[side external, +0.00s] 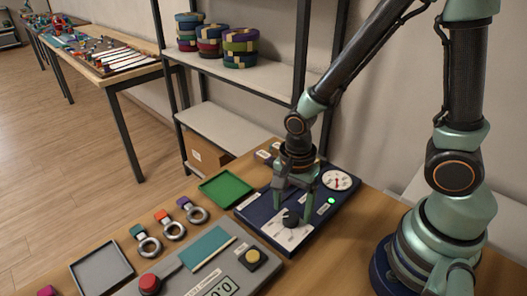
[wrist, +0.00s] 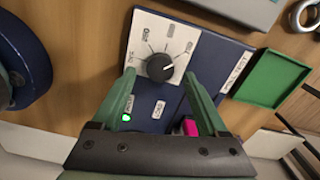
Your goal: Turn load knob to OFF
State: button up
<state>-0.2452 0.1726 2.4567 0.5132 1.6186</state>
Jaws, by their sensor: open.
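The load knob (wrist: 160,67) is a round black knob on a white dial plate (wrist: 142,30) on a dark blue panel. Its white pointer mark aims right and slightly up in the wrist view; the dial labels are too small to read surely. In the side view the knob (side external: 290,219) sits below my gripper (side external: 293,212). My gripper (wrist: 160,75) is open, with one finger on each side of the knob. A green lamp (wrist: 126,117) is lit on the panel.
A green tray (side external: 226,188) lies beside the panel. A grey console (side external: 205,265) with red and yellow buttons, several tagged rings and a grey tray (side external: 100,275) are nearby.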

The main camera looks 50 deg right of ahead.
jog(key=shift+f, duration=1)
grip_shut()
